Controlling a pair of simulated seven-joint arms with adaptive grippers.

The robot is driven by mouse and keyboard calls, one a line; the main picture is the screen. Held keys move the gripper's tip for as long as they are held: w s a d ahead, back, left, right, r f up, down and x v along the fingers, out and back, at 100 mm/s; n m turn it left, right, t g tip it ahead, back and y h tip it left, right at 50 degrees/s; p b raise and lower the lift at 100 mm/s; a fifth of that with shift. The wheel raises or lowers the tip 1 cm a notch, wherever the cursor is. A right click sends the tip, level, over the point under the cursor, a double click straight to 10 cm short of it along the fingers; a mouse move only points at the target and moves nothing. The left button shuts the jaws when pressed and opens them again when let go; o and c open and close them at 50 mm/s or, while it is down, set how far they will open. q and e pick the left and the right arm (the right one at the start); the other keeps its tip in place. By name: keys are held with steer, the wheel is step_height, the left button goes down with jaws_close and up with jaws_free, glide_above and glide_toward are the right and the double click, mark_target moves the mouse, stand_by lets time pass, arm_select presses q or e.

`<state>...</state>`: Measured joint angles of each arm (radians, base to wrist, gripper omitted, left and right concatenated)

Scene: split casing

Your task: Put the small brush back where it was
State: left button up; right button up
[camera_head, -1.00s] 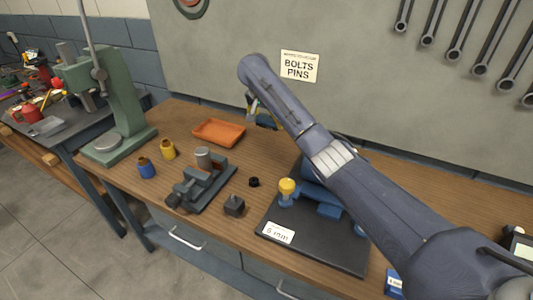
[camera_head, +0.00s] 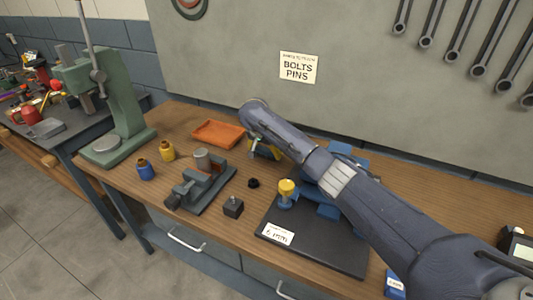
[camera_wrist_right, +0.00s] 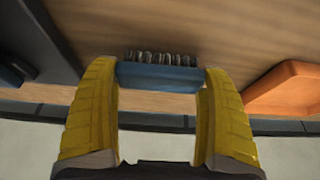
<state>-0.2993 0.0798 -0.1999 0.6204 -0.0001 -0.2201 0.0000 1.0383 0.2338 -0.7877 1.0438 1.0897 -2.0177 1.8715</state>
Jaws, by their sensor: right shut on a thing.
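The small brush (camera_wrist_right: 160,76) has a blue block and a row of dark bristles. In the right wrist view it sits between the two yellow fingers of my right gripper (camera_wrist_right: 160,85), which is shut on it. In the head view my right gripper (camera_head: 263,149) hangs low over the back of the workbench, just right of the orange tray (camera_head: 217,134). My forearm hides part of the gripper there, and the brush is hard to make out. The wrist view does not settle whether the brush touches the wood. My left gripper is not in view.
A black base plate (camera_head: 325,248) with blue casing parts and a yellow knob (camera_head: 286,187) lies under my right arm. A small vise (camera_head: 205,181), a blue bottle (camera_head: 146,171) and a yellow bottle (camera_head: 167,151) stand to the left. The wall closes off the back.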

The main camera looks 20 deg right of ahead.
steer(key=shift+f, duration=0.6)
steer(key=shift+f, duration=0.15)
steer(key=o, duration=1)
steer(key=v, duration=1.2)
